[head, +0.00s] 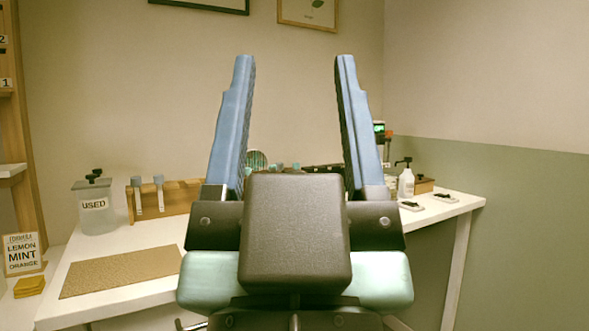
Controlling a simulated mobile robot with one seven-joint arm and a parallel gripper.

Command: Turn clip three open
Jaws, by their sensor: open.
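My gripper (294,62) fills the middle of the head view, with its two blue fingers pointing up and spread wide apart. Nothing is between the fingertips. I cannot make out a clip marked three. A wooden post (15,110) at the left edge carries number labels 2 and 1, with no 3 in view. My gripper hides much of the middle of the white table (120,252) and part of a dark row of items (323,168) behind it.
A clear jar marked USED (95,218), a wooden rack with two pale tubes (178,202) and a cork mat (122,274) are at left. A LEMON MINT ORANGE sign (22,254) stands lower left. A white pump bottle (406,184) and two small dark-topped items (445,198) are at right.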

